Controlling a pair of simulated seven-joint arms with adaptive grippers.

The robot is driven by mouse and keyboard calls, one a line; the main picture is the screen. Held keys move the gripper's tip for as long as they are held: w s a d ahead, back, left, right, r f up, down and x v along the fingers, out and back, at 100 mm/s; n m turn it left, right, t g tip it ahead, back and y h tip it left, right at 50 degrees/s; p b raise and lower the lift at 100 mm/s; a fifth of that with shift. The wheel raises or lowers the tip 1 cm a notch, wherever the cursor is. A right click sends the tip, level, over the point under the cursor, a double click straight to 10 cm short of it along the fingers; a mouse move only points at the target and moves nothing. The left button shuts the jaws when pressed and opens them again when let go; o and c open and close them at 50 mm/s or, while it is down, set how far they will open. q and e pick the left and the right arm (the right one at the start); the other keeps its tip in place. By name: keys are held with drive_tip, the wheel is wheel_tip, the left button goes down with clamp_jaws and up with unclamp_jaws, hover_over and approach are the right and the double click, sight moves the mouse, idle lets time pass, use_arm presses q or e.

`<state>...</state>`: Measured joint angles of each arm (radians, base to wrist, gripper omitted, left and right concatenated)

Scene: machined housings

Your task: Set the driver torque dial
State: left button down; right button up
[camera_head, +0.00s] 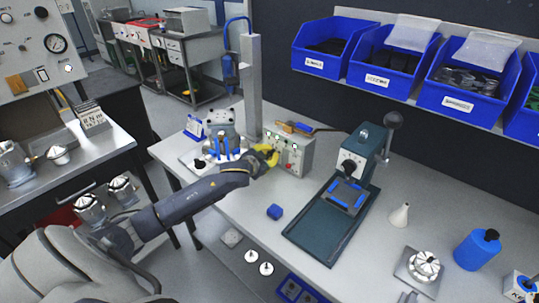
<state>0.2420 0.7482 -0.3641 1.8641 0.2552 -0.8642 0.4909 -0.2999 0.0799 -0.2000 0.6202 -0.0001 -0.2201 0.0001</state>
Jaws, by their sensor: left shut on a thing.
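A small grey control box (296,156) with green and red lights and small knobs on its front stands on the white bench. A driver with an orange-yellow part (298,128) lies on top of it. My left gripper (270,157), with yellow at its end, is up against the left part of the box's front panel. It is shut, seemingly on the torque dial there; the dial itself is hidden by the fingers, so its setting cannot be read. My right gripper is not in view.
A dark green press (345,190) stands right of the box. A fixture with blue pegs (225,148) is behind my left arm. Blue bins (385,73) hang at the back.

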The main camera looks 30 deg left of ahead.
use_arm(q)
drive_tip(key=shift+s+f, duration=0.1)
drive_tip(key=shift+f, duration=0.2)
drive_tip(key=c, duration=1.5)
unclamp_jaws()
drive_tip(key=shift+c, duration=0.2)
drive_tip(key=shift+o, duration=0.4)
drive_tip(key=shift+r, duration=0.15)
drive_tip(key=v, duration=1.2)
